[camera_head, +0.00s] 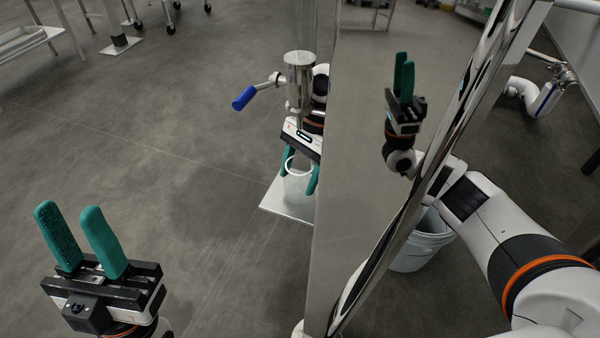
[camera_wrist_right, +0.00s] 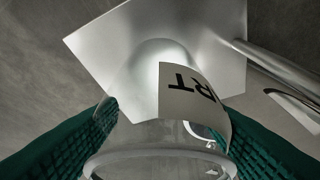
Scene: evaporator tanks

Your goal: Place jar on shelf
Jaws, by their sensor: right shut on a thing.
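The jar (camera_head: 297,187) is clear with a pale round rim. My right gripper (camera_head: 298,181) points down and is shut on it, one green finger on each side. In the right wrist view the jar's rim (camera_wrist_right: 155,163) is near, and a white label (camera_wrist_right: 190,100) with black letters shows on it. The shelf, a flat metal plate (camera_head: 272,205), lies under the jar; it also shows in the right wrist view (camera_wrist_right: 115,42). I cannot tell whether the jar's base touches the plate. My left gripper (camera_head: 67,208) is open and empty at lower left.
A tall shiny metal tank wall (camera_head: 350,200) stands right beside the shelf and mirrors my left gripper. A valve with a blue handle (camera_head: 244,97) sticks out above the shelf. A white bucket (camera_head: 420,245) stands behind my right arm.

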